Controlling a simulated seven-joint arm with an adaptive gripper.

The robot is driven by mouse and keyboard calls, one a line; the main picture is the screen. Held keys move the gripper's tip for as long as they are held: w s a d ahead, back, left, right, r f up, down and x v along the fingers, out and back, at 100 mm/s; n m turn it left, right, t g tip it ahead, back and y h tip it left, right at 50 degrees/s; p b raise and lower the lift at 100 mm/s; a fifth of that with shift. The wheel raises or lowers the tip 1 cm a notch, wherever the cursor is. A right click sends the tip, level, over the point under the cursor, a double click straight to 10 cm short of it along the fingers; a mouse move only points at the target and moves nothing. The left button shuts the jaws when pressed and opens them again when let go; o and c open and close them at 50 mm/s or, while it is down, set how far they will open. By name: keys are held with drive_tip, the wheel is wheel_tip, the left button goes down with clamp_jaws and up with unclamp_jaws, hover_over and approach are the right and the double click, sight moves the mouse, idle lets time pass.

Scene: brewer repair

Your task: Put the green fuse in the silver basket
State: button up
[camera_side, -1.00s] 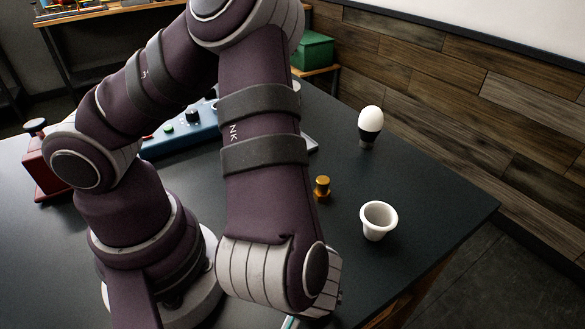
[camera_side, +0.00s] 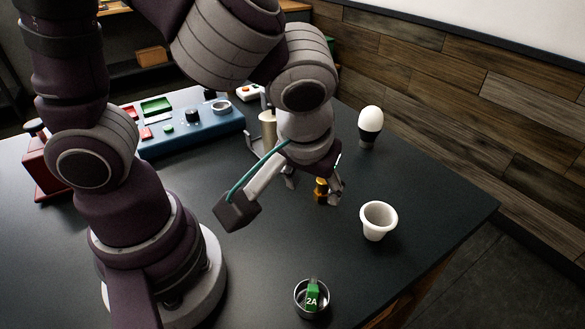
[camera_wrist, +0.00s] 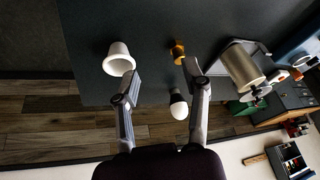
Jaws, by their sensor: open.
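The green fuse (camera_side: 313,293), marked 2A, stands inside the small round silver basket (camera_side: 298,307) at the front of the table in the side view. Its top sticks up above the rim. My gripper (camera_side: 313,186) is well behind the basket, over the middle of the table, close to a small brass piece (camera_side: 321,195). In the wrist view my gripper (camera_wrist: 160,77) has its two fingers spread with nothing between them. The fuse and basket do not show in the wrist view.
A white cup (camera_side: 378,222) stands right of my gripper. A white bulb in a dark base (camera_side: 370,120) is behind it. A blue control panel (camera_side: 190,128) and a red device (camera_side: 48,170) are at the back left. The front of the table around the basket is clear.

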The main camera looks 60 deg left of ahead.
drive_tip(key=s+a+r+m+t+h, duration=0.1)
drive_tip(key=s+a+r+m+h, duration=0.2)
drive_tip(key=a+r+m, duration=0.3)
drive_tip(key=shift+a+r+t, duration=0.2)
drive_tip(key=shift+a+t, duration=0.2)
drive_tip(key=shift+a, duration=0.75)
